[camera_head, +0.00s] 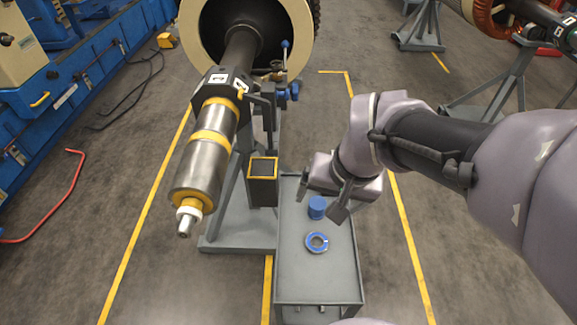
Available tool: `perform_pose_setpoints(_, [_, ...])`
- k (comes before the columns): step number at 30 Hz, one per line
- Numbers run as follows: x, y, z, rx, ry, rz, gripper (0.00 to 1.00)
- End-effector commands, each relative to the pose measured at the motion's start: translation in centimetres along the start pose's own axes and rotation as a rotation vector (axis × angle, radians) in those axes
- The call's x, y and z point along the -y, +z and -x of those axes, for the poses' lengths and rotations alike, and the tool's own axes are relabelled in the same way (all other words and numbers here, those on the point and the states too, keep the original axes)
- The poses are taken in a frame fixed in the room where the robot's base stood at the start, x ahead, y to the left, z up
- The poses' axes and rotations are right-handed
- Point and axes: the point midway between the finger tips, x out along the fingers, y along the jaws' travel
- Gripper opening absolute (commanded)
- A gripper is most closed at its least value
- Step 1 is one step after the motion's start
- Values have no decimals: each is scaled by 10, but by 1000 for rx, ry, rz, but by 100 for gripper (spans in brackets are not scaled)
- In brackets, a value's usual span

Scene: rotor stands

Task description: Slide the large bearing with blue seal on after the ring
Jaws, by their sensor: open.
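The large bearing with a blue seal (317,242) lies flat on the grey cart top, its blue ring around a metal centre with a hole. A rotor shaft (205,165) with yellow bands slants down toward me, left of the cart. A white ring (189,211) sits around its narrow end, just behind the bare metal tip. My gripper (320,205) is open, pointing down over the cart on the far side of the bearing, apart from it. A blue cylinder (316,207) shows between its fingers; I cannot tell whether they touch it.
The grey cart (318,285) stands right of the rotor stand (240,228). A dark open-topped box with a yellow rim (263,168) is between shaft and cart. Blue machinery (75,65) fills the left. The floor before the shaft tip is clear.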

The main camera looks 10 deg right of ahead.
Motion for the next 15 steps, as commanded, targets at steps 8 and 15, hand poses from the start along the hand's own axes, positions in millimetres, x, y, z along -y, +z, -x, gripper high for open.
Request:
perform_pose_setpoints(8, [-26,-24,-192,245,135,135,86])
perform_pose_setpoints(15, [-33,-20,-226,277,148,159,86])
